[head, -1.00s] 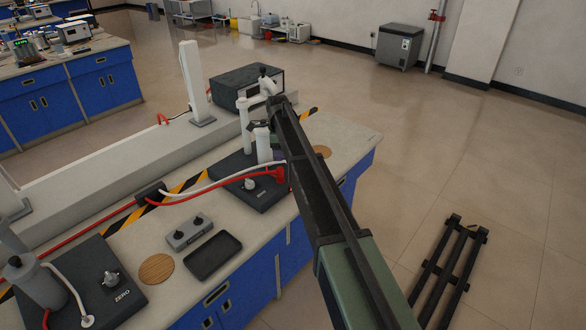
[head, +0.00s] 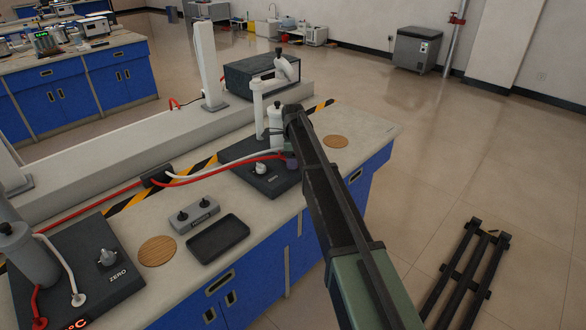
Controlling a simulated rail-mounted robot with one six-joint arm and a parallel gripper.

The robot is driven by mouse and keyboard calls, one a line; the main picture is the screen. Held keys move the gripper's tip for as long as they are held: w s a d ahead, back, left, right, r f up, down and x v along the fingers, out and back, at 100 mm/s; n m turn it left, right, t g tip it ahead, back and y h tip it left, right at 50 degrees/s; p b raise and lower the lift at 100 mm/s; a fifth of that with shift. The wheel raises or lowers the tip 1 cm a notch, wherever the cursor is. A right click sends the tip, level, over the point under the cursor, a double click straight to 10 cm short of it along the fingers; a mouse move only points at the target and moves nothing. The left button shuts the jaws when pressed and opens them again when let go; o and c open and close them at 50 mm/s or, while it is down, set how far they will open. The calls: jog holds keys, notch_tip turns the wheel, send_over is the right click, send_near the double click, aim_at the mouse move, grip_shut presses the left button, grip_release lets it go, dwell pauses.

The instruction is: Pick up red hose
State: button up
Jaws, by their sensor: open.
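The red hose (head: 220,170) runs along the bench from the left, past a black block, to the black instrument base (head: 262,178) in the middle. A white hose (head: 205,175) runs beside it. The red hose's right end goes behind my arm, and its red end piece is not clearly visible. My gripper (head: 288,154) is at that end of the hose, over the right side of the base. It is open, but mostly hidden by my dark arm link. Whether the fingers are around or beside the hose end, I cannot tell.
A white cylinder unit (head: 276,125) stands close behind my gripper. A grey two-knob box (head: 194,215), a black tray (head: 217,238) and a cork disc (head: 157,250) lie nearer the front. Another cork disc (head: 335,141) lies right, with clear bench around it.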

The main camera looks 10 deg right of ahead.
jog(key=c, duration=1)
jog(key=shift+r+p, duration=0.1)
jog(key=shift+p, duration=0.25)
notch_tip(320, 180, up, 24)
jog(key=p, duration=2.4)
jog(key=shift+r, duration=0.15)
